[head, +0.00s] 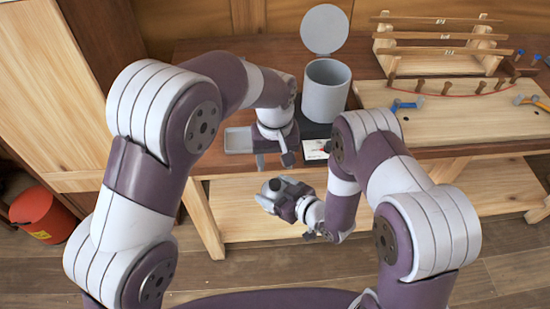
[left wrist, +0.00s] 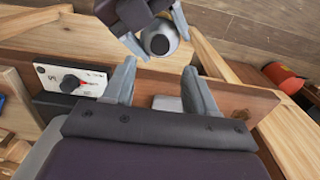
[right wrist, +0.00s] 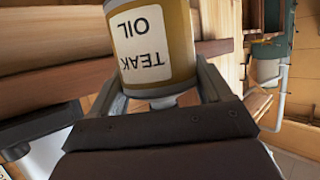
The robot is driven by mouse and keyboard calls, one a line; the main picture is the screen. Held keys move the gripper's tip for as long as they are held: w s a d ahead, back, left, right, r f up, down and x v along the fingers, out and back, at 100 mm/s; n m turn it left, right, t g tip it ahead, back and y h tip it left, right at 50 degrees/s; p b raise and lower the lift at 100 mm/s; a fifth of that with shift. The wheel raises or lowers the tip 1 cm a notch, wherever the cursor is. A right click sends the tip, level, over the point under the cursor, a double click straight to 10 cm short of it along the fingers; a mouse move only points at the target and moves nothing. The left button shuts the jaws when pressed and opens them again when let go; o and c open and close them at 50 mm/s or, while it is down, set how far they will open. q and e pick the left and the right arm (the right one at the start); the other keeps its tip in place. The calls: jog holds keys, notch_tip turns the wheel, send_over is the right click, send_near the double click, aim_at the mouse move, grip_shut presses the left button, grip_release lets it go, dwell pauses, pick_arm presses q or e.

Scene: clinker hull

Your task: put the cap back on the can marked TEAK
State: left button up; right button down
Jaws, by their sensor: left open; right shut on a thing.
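The can marked TEAK OIL (right wrist: 155,45) fills the top of the right wrist view, its ochre and cream label upside down in the picture. My right gripper (head: 283,196) is shut on it, in front of the bench. The can's grey top (head: 270,186) has a dark round spot, seen also in the left wrist view (left wrist: 158,38); I cannot tell whether it is an opening. My left gripper (head: 274,159) is open and empty at the bench's front edge, above the can and apart from it. I cannot make out a separate cap in any view.
A shallow grey tray (head: 238,141) lies left of my left gripper. A plank jig (head: 460,110) is right.

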aim_at(275, 183)
pick_arm(q)
jog(key=shift+f, duration=3.95)
grip_shut()
jog(key=m, duration=0.3)
jog(key=shift+m, duration=0.4)
jog(key=m, duration=0.4)
grip_release()
